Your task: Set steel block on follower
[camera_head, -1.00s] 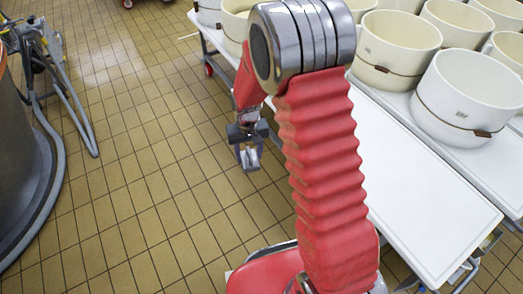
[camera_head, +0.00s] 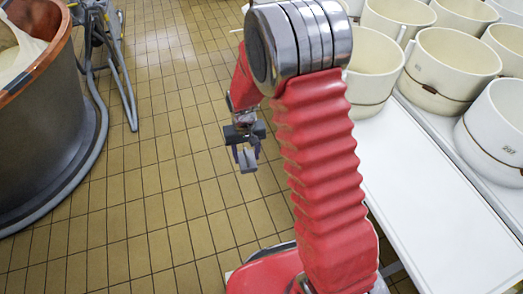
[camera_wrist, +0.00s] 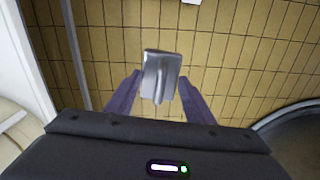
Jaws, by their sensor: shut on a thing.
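The steel block (camera_wrist: 161,76) is a small bright grey piece with a raised ridge, seen between the fingertips in the wrist view. It also shows in the head view (camera_head: 247,160), hanging below my gripper (camera_head: 245,150). In the wrist view my gripper (camera_wrist: 160,92) has its two dark purple fingers closed on the block. The block is held in the air over tiled floor, apart from any surface. I cannot pick out the follower in either view.
A white-topped table (camera_head: 415,185) stands to the right, with several cream tubs (camera_head: 450,65) behind. A large copper-rimmed vat (camera_head: 45,125) stands at left, with a hose and metal stand (camera_head: 112,50) beside it. The tiled floor (camera_head: 170,190) between is clear.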

